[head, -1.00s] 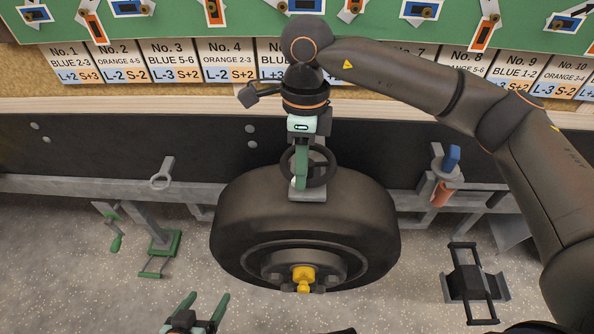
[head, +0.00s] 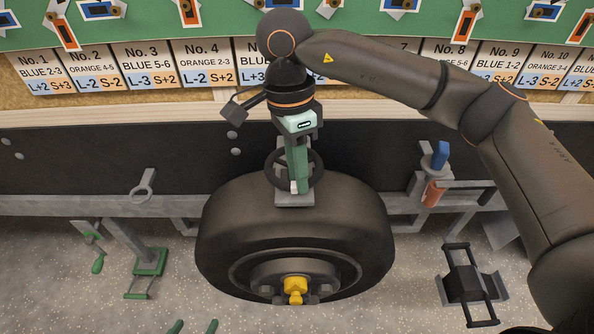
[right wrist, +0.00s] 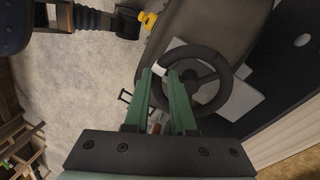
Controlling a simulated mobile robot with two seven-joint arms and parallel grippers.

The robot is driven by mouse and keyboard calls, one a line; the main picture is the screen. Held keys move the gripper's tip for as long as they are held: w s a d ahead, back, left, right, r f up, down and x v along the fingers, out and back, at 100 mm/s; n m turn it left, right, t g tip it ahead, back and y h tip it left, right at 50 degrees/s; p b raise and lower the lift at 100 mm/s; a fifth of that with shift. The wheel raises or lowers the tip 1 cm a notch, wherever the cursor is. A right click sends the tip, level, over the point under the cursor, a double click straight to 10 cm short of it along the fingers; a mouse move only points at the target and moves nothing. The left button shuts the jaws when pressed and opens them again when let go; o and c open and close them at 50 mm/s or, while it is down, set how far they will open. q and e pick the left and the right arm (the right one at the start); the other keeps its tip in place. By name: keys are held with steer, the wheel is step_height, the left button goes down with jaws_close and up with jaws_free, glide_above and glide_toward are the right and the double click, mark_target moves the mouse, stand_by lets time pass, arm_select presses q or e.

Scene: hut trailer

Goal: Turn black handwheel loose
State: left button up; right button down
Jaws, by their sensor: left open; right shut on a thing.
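The black handwheel (head: 319,170) stands above the tyre, in front of the dark beam. It also shows in the right wrist view (right wrist: 223,72), with its spokes and hub. My right gripper (head: 299,190) reaches down over the wheel, its green fingers in front of the hub and part of the rim. In the right wrist view its fingers (right wrist: 159,72) are close together, with the left part of the rim between them. My left gripper (head: 194,326) is open and empty at the bottom edge; only its two green fingertips show, apart from everything.
A large black tyre (head: 240,215) with a yellow part (head: 294,288) at its hub is below the wheel. A grey rail (head: 80,205) runs behind. A blue and orange fixture (head: 433,185) is on the right. Numbered cards (head: 122,66) line the wall.

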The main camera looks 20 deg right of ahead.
steer(key=shift+r, duration=0.15)
steer(key=c, duration=1.1)
jaws_free()
steer(key=shift+o, duration=0.2)
steer(key=shift+w+r, duration=0.1)
steer(key=shift+r, duration=0.3)
step_height(320, 180, up, 11)
steer(key=w+p, duration=0.2)
steer(key=shift+a+r+p, duration=0.2)
steer(key=shift+p, duration=0.2)
